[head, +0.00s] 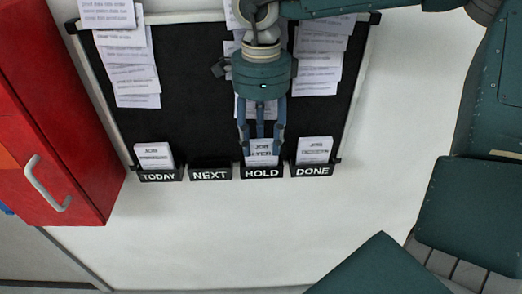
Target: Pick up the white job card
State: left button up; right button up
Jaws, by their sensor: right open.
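Three white job cards stand in labelled pockets along the bottom of a black board. One card (153,155) is in the TODAY pocket (159,176), one (262,158) in the HOLD pocket (262,172), and one (314,150) in the DONE pocket (312,170). All three have dark print headed "JOB". My right gripper (261,147) is open, its blue fingers pointing down at the HOLD card, one to each side and one across its front. I cannot tell whether they touch it. My left gripper is not in view.
The NEXT pocket (210,173) shows no card. Printed sheets (130,70) hang on the black board (190,100), at left and right and behind my arm. A red cabinet (50,110) with a pale handle stands at the left. The white wall below the pockets is clear.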

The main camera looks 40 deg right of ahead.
jog(key=shift+f, duration=0.65)
jog(key=c, duration=0.3)
grip_shut()
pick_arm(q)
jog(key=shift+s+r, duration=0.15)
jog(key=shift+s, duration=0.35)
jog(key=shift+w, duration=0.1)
pick_arm(e)
jog(key=shift+r, duration=0.1)
